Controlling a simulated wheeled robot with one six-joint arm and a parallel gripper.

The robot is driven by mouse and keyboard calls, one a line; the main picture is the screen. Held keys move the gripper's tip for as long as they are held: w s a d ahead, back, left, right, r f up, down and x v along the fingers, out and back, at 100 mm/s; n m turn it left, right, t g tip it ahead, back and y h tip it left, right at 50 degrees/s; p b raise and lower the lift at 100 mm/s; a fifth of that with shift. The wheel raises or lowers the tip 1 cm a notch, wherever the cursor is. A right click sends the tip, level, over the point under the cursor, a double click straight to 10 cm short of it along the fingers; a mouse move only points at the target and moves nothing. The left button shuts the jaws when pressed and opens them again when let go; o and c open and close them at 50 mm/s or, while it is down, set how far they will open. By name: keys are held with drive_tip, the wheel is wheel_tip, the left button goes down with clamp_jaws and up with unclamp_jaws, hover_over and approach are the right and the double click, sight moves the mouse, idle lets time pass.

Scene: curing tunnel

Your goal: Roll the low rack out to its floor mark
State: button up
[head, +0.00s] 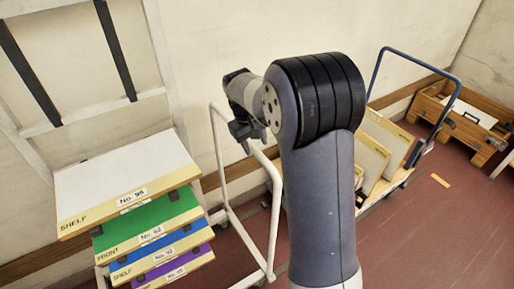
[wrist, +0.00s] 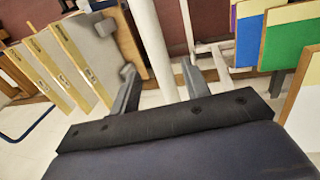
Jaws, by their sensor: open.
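The low rack (head: 273,215) is a white tubular frame with an upright hoop handle, left of my arm in the head view. Coloured panels, the top one white (head: 125,180) and labelled No. 95, are stacked at its left. My gripper (head: 248,130) is open near the top of the handle. In the wrist view a white tube (wrist: 152,45) runs down between the two open fingers (wrist: 158,90); I cannot tell whether they touch it. A short yellow mark (head: 440,181) lies on the red floor at the right. My arm hides part of the middle.
A cart with a blue hoop handle (head: 376,70) holds upright panels (head: 385,150) right of my arm. A wooden crate (head: 465,120) stands by the wall at far right. A white frame with black straps (head: 160,50) leans at left. Red floor is clear at lower right.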

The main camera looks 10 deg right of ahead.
sight(257, 151)
drive_tip(key=shift+d+f, duration=0.15)
drive_tip(key=shift+f, duration=0.7)
drive_tip(key=shift+d+f, duration=0.15)
drive_tip(key=shift+f, duration=0.65)
clamp_jaws()
